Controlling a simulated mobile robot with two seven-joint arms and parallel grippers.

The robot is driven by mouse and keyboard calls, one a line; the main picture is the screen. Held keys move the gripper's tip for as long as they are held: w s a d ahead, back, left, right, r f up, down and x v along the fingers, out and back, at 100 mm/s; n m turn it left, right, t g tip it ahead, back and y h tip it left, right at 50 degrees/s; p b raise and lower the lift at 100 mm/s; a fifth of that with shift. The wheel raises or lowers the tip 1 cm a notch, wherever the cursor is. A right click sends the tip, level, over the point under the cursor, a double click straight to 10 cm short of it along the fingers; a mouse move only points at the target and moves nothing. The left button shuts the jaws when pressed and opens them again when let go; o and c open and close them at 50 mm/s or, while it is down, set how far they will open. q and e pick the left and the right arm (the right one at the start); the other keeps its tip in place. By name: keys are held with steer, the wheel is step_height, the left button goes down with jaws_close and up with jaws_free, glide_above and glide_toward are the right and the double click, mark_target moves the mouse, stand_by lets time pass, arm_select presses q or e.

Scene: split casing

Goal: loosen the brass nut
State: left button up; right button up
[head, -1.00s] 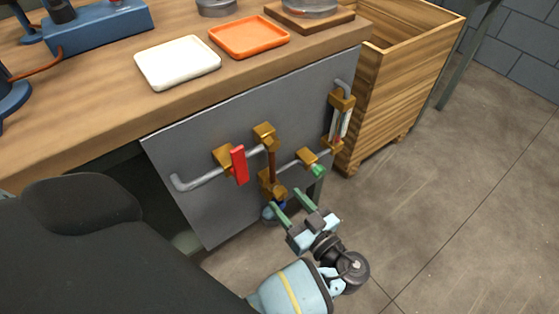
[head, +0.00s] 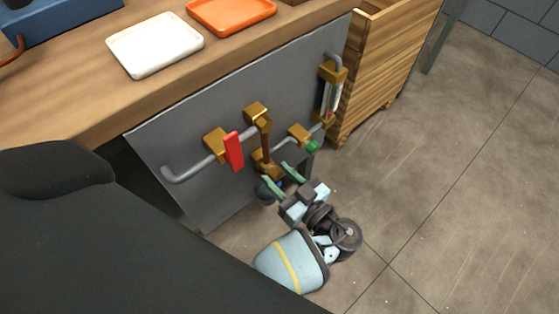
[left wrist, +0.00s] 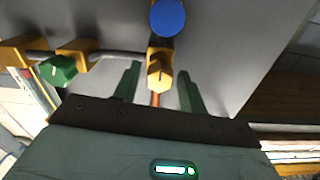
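A brass fitting (head: 263,163) sits at the lower end of a short copper-brown vertical pipe on the grey panel. In the left wrist view the brass nut (left wrist: 159,73) shows as a faceted piece between the two green fingers, with a copper pipe below it and a round blue knob (left wrist: 168,17) above. My left gripper (head: 279,175) points at this fitting from the front. Its fingers are apart in the left wrist view (left wrist: 159,78), with visible gaps on both sides of the nut. Whether the fingertips reach around the nut in depth I cannot tell. My right gripper is not in view.
The panel (head: 200,120) also carries a red lever (head: 233,151), a green knob (head: 313,147) and a sight gauge (head: 331,95) near its right edge. A wooden crate (head: 385,75) stands to the right. White (head: 155,45) and orange (head: 232,12) trays lie on the bench. The floor in front is clear.

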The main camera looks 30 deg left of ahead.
arm_select(q)
steer(key=c, duration=0.7)
steer(key=n+b, duration=0.1)
steer(key=b, duration=0.1)
steer(key=n+b, duration=0.3)
steer(key=b, duration=0.1)
steer(key=shift+f+n, duration=0.25)
steer(key=shift+n, duration=0.15)
steer(key=shift+r+n+b, duration=0.25)
steer(key=shift+n+b, duration=0.25)
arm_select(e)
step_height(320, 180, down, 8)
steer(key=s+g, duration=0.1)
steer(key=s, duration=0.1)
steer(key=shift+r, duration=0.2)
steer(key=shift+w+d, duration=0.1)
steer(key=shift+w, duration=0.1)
arm_select(q)
steer(key=o, duration=1)
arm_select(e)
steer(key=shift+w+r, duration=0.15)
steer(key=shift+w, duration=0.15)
